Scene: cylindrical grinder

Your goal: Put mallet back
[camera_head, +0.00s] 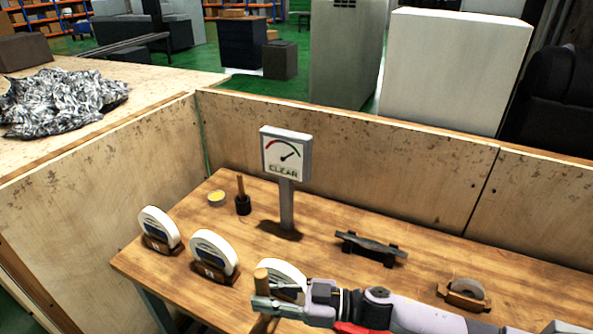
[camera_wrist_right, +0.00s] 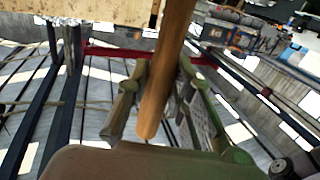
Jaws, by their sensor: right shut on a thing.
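My right gripper (camera_head: 263,301) is shut around a round wooden handle, which I take to be the mallet (camera_head: 262,275), above the front of the wooden bench. The handle's upper end sticks up past the fingers. In the right wrist view the wooden handle (camera_wrist_right: 170,55) runs between the fingers of the gripper (camera_wrist_right: 158,98), with one end near the palm. The mallet's head cannot be made out in either view. My left gripper is not in view.
On the bench (camera_head: 320,262) stand a CLEAR gauge sign (camera_head: 286,157), a wooden stick with a black base (camera_head: 242,203), a yellow-topped tin (camera_head: 217,199), white discs (camera_head: 213,251) in wooden stands, a dark rack (camera_head: 370,247) and a grey wheel holder (camera_head: 464,292). Panels (camera_head: 340,150) wall the back and left.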

